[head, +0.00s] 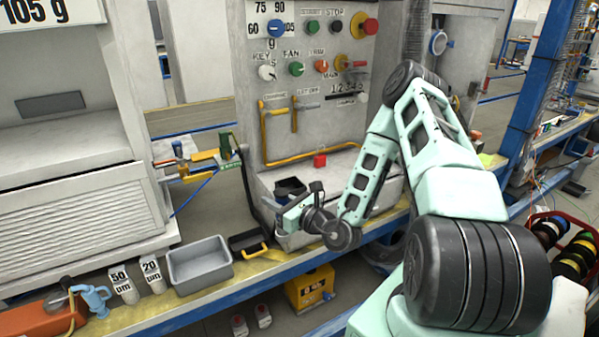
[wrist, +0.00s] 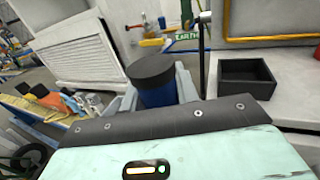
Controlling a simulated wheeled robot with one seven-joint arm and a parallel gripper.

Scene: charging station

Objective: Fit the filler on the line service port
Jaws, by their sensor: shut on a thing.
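My gripper (head: 285,215) is low over the bench in front of the control panel, and its fingertips are hard to make out in the head view. In the wrist view a blue cylinder with a black cap (wrist: 154,82) stands just beyond the gripper's black plate, between light grey parts. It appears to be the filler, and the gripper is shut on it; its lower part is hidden. Yellow pipe fittings with a green tag (head: 228,163) stick out from the left machine's side, apart from the gripper. They may be the line service port. The tag also shows in the wrist view (wrist: 187,36).
A black open box (wrist: 246,78) stands on the panel's ledge beside the gripper. A grey bin (head: 200,265) and a black tray with a yellow handle (head: 248,243) sit on the bench to the left. A yellow rail (head: 312,154) crosses the panel front.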

